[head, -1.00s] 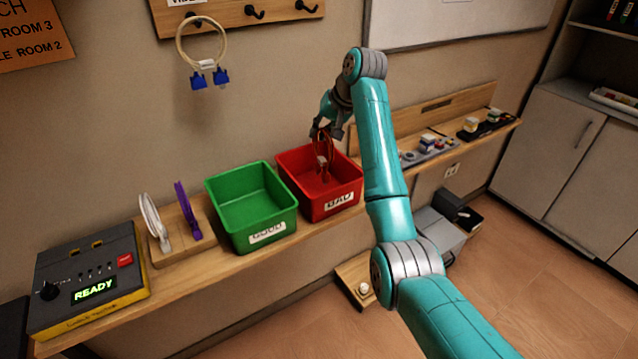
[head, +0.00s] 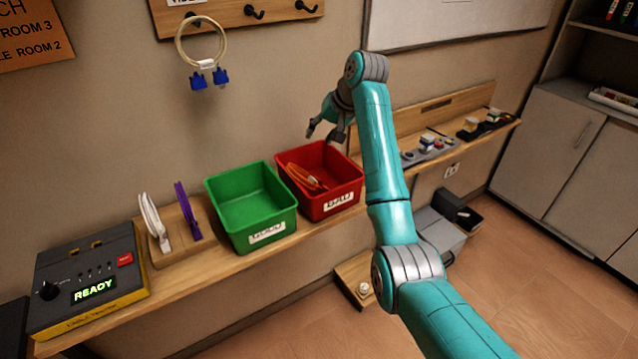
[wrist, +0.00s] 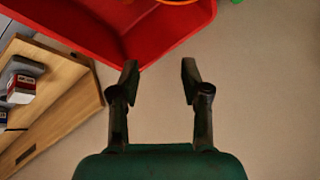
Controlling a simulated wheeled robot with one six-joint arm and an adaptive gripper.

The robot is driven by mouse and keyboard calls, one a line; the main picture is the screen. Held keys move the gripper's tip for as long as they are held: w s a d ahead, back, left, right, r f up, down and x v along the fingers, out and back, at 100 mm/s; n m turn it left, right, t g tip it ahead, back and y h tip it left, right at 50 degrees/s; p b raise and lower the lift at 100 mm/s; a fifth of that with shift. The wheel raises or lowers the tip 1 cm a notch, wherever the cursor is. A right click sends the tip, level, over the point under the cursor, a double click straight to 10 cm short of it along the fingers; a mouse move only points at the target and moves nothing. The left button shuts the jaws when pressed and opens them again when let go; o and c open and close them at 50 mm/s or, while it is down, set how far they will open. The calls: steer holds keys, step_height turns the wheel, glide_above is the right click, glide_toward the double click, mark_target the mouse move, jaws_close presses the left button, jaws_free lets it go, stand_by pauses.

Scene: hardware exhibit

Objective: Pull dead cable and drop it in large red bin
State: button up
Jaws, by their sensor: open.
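The large red bin (head: 346,196), labelled BAD, stands on the wooden shelf right of the green bin. An orange cable (head: 304,177) lies coiled inside it, leaning toward its left side. My gripper (head: 324,134) is above the red bin's back edge, open and empty. In the wrist view my gripper (wrist: 158,80) shows its two fingers apart with nothing between them. The red bin's wall (wrist: 80,30) fills the top left there, and a sliver of the orange cable (wrist: 178,2) shows at the top edge.
The green bin (head: 265,235), labelled GOOD, stands left of the red one. A wooden stand (head: 180,248) holds a white cable (head: 153,222) and a purple cable (head: 187,210). A tester (head: 90,285) reads READY. A blue-ended cable (head: 203,50) hangs on the wall hooks.

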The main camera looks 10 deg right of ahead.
steer(key=v, duration=0.6)
steer(key=shift+r, duration=0.3)
steer(key=shift+s+d, duration=0.1)
